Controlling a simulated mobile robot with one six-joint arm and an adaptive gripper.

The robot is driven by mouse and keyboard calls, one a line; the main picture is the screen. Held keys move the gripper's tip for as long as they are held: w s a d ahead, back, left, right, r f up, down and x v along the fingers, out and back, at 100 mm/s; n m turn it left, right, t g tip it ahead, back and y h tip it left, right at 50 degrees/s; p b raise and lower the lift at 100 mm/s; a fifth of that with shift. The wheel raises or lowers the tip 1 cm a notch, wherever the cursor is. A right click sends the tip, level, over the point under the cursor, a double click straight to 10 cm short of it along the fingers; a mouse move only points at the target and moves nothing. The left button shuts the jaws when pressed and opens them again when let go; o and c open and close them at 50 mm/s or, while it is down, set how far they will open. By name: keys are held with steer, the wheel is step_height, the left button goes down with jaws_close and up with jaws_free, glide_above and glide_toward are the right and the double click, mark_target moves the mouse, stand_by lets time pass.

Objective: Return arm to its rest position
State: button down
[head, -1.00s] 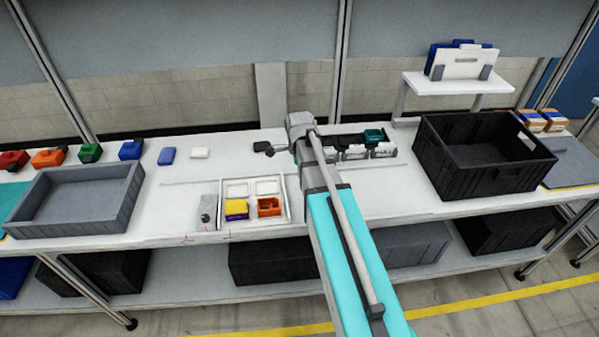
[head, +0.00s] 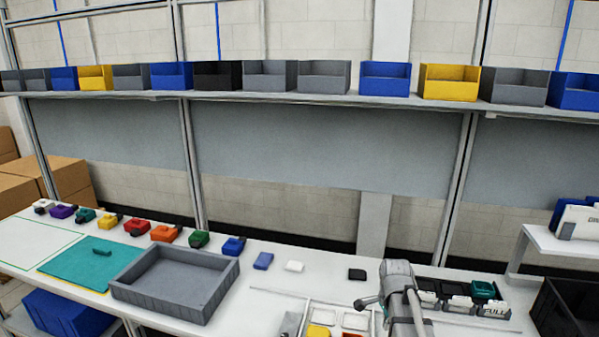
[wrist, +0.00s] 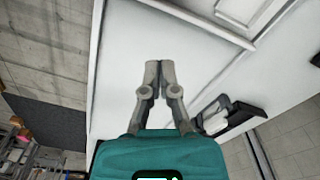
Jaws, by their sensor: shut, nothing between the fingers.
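The fingers of my gripper are hard to make out in the head view. The white bench surface (wrist: 150,35) lies beyond the fingertips.
The white tray holds a yellow part (head: 318,331). A grey tray (head: 176,282) and coloured parts stand left. A bin shelf (head: 300,98) runs above.

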steer(key=s+a+n, duration=0.8)
steer(key=s+n, duration=0.1)
steer(key=n, duration=0.6)
steer(key=shift+s+n, duration=0.15)
steer(key=shift+n, duration=0.15)
steer(key=shift+d, duration=0.1)
stand_by(0.4)
